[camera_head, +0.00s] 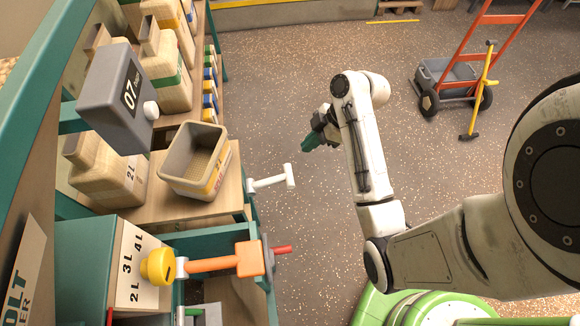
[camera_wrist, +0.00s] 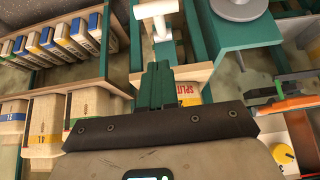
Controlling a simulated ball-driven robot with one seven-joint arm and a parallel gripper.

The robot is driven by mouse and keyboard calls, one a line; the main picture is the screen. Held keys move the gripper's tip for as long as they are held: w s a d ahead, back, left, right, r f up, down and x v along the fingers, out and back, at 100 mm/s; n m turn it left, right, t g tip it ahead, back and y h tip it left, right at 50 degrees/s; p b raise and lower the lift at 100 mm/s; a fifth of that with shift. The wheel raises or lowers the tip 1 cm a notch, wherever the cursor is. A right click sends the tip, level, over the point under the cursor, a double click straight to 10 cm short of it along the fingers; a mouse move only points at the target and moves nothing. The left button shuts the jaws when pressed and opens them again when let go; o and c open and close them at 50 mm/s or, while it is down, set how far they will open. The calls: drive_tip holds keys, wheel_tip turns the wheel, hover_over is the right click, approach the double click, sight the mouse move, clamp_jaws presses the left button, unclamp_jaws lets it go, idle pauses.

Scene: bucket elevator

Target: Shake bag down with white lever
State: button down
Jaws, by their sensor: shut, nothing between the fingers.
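The white lever (camera_head: 272,181) sticks out from the right edge of the wooden shelf in the head view. It also shows at the top of the wrist view (camera_wrist: 156,12), beyond my fingertips. An open-topped beige bag (camera_head: 194,161) stands upright on the shelf, left of the lever, with grainy contents inside. In the wrist view a red-and-yellow label reading SPLIT (camera_wrist: 188,92) is partly hidden behind my fingers. My gripper (camera_head: 307,144) has green fingers, shut and empty. It is in free air above and right of the lever, apart from it.
An orange arm with a yellow knob (camera_head: 158,267) and a red handle (camera_head: 283,250) lie below the lever. Filled bags line the shelves. Open floor lies right of the shelf; a cart (camera_head: 447,80) stands far right.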

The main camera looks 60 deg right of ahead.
hover_over(291, 174)
wheel_tip(291, 174, down, 8)
drive_tip(key=shift+p, duration=0.35)
wheel_tip(291, 174, down, 2)
drive_tip(key=shift+f, duration=0.25)
drive_tip(key=shift+s+d+f, duration=0.15)
drive_tip(key=shift+f, duration=0.7)
drive_tip(key=shift+s+d+f+t+b, duration=0.1)
drive_tip(key=shift+s+f+t+b, duration=0.05)
drive_tip(key=shift+f+b, duration=0.3)
drive_tip(key=shift+s+d+f+t+b, duration=0.1)
drive_tip(key=shift+s+f+t+b, duration=0.05)
drive_tip(key=shift+f+b, duration=0.25)
wheel_tip(291, 174, down, 8)
drive_tip(key=s+d+t+y+b, duration=0.1)
drive_tip(key=b, duration=0.7)
drive_tip(key=shift+s+t+y, duration=0.2)
drive_tip(key=shift+t+y, duration=0.1)
drive_tip(key=shift+y, duration=0.1)
